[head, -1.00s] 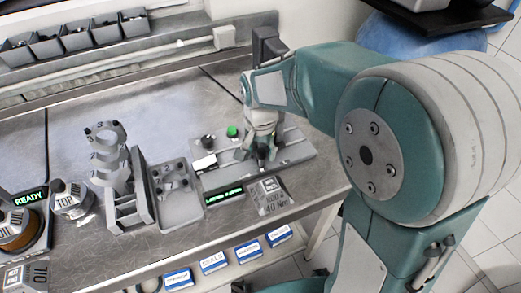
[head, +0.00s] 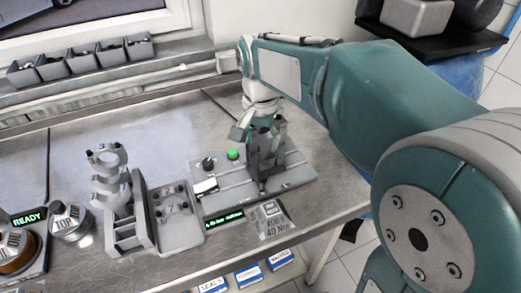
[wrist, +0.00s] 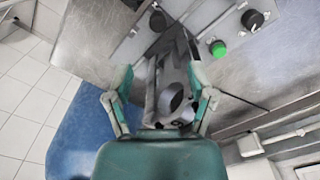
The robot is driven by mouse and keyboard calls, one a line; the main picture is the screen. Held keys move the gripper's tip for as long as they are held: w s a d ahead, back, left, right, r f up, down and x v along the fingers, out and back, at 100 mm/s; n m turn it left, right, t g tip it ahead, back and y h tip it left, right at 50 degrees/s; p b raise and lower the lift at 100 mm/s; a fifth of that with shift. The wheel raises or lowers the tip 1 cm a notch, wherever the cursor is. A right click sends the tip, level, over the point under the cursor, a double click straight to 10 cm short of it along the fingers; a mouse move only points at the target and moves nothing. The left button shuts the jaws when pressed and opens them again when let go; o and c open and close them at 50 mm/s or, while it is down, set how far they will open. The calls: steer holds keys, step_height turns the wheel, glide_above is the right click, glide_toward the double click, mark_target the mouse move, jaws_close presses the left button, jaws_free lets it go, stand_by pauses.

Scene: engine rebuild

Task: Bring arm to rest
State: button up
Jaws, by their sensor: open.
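My gripper (head: 260,132) hangs open above the grey fixture plate (head: 225,184), at the end of my green arm. A dark grey part (head: 265,163) stands upright on the plate just below it. In the wrist view, my open fingers (wrist: 160,82) lie on both sides of the grey part (wrist: 170,98), whose ring-shaped end faces the camera. The fingers appear apart from it. Whether the part's upper end still lies between the fingertips is hard to tell.
A 40 Nm block (head: 270,221) stands in front. A grey stand (head: 128,228), tray (head: 177,240) and TOP pot (head: 71,222) are at left. Bins (head: 83,57) line the back.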

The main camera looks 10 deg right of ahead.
stand_by(0.4)
steer(key=s+d+n+t, duration=0.2)
steer(key=s+d+n, duration=0.1)
steer(key=s, duration=0.5)
steer(key=s+d+n+t, duration=0.3)
steer(key=s+d, duration=0.2)
steer(key=s, duration=0.3)
steer(key=shift+s+d+t, duration=0.2)
steer(key=shift+s+t, duration=0.1)
steer(key=shift+s, duration=0.05)
